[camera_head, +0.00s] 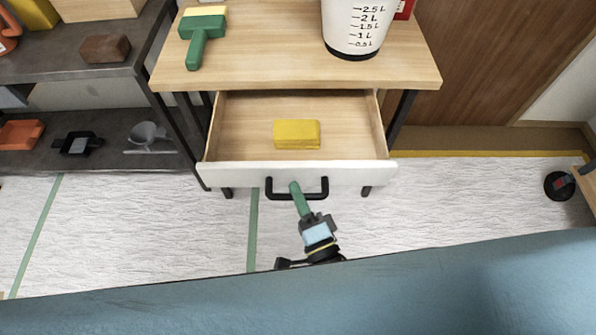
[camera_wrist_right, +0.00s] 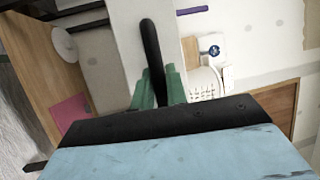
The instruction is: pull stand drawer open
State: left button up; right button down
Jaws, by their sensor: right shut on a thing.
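The stand (camera_head: 300,68) has a light wood top and dark legs. Its drawer (camera_head: 230,130) is pulled out, with a white front and a wooden inside. A yellow block (camera_head: 297,134) lies in the drawer. The drawer's black handle (camera_head: 322,190) is on the front. My right gripper (camera_head: 296,187) has green fingers and is shut on the handle. In the right wrist view the handle (camera_wrist_right: 151,45) passes between the green fingers (camera_wrist_right: 158,88). My left gripper is not in view.
A dark shelf (camera_head: 100,155) with tools is at left. A small dark round object (camera_head: 559,186) is at right. The floor before the drawer is pale and mostly clear.

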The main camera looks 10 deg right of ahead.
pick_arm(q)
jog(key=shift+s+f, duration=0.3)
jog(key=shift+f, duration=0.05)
pick_arm(e)
jog(key=shift+s, duration=0.6)
jog(key=c, duration=1.4)
grip_release()
